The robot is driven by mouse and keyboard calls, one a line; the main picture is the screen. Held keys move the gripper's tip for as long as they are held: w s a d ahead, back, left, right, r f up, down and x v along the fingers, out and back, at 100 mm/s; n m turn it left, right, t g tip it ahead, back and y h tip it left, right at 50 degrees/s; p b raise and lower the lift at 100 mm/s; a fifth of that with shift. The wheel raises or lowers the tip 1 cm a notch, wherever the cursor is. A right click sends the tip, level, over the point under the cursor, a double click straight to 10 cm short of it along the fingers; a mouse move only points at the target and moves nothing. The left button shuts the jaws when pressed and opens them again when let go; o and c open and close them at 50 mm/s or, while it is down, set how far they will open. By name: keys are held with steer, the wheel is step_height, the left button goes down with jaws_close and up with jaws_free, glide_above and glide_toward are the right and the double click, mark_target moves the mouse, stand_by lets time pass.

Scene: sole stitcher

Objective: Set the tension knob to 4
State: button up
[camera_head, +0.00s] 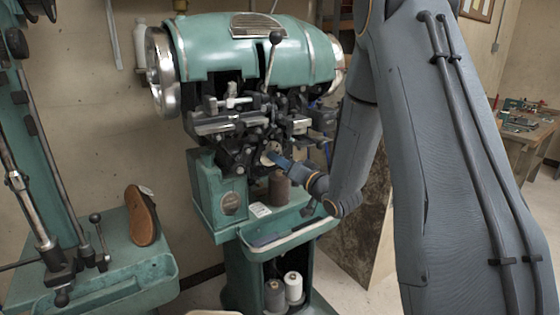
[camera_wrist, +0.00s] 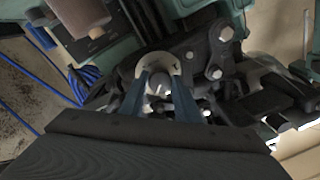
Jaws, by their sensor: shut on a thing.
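The sole stitcher (camera_head: 262,58) is a green machine with dark metal works below its rounded hood. A pale round dial (camera_head: 269,149) sits on the front of the works; the dial also shows in the wrist view (camera_wrist: 160,59). A small grey tension knob (camera_wrist: 158,87) stands at its centre. My gripper (camera_head: 275,157) is at the dial, its blue fingers on both sides of the knob in the wrist view (camera_wrist: 159,83) and shut on it. The dial's numbers and the knob's setting are too small to read. In the head view the fingers hide the knob.
A brown thread spool (camera_head: 279,190) stands below the dial, above a green tray (camera_head: 290,236). A long lever with a ball top (camera_head: 275,38) rises above the works. A shoe (camera_head: 143,215) rests on another green machine at left. Dark levers and bolts crowd the dial.

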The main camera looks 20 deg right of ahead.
stand_by(0.3)
steer(key=o, duration=1)
steer(key=shift+o, duration=0.2)
steer(key=b+v, duration=0.1)
steer(key=v, duration=0.7)
steer(key=shift+b, duration=0.35)
steer(key=shift+w+f, duration=0.1)
